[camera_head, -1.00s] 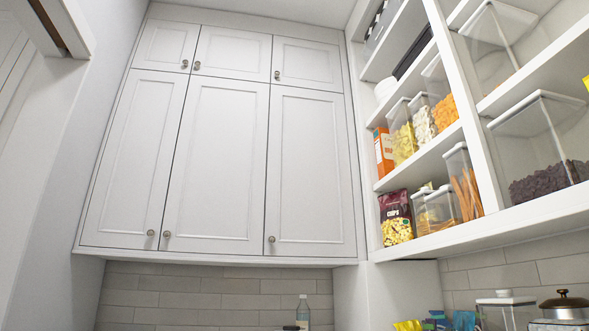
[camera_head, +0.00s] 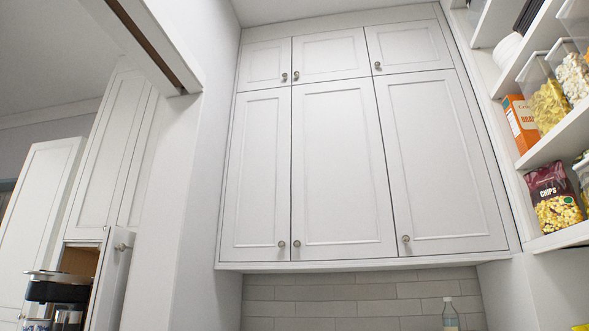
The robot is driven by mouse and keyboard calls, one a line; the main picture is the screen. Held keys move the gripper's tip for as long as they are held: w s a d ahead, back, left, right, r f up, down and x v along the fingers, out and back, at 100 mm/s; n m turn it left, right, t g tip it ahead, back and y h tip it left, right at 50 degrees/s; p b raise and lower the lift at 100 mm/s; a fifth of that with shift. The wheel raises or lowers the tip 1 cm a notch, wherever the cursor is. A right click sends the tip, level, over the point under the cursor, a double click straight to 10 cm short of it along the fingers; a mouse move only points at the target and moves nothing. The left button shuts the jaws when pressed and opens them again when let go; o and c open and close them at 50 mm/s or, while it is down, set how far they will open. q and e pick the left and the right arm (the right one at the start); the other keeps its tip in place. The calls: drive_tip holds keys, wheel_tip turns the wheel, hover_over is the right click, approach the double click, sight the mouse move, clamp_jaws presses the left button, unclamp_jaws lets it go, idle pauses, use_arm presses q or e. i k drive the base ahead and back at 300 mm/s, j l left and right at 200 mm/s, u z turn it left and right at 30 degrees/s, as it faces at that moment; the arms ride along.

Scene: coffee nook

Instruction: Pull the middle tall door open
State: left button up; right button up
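The middle tall door (camera_head: 338,165) is a white panelled door in the wall cabinet, between two other tall doors. It is shut. Its round metal knob (camera_head: 296,243) sits at its lower left corner. The left tall door (camera_head: 256,172) has its knob (camera_head: 281,244) at its lower right, close beside the middle door's knob. The right tall door (camera_head: 440,160) has its knob (camera_head: 405,239) at its lower left. Both are shut. Neither of my grippers shows in the head view.
Short upper doors (camera_head: 329,56) sit above, all shut. Open shelves at right hold a chips bag (camera_head: 553,197) and food containers. A bottle (camera_head: 450,314) stands below the cabinet. At left, past a wall edge, are more white cabinets and a coffee machine (camera_head: 58,295).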

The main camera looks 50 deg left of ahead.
sight(341, 207)
drive_tip(key=u, duration=1.25)
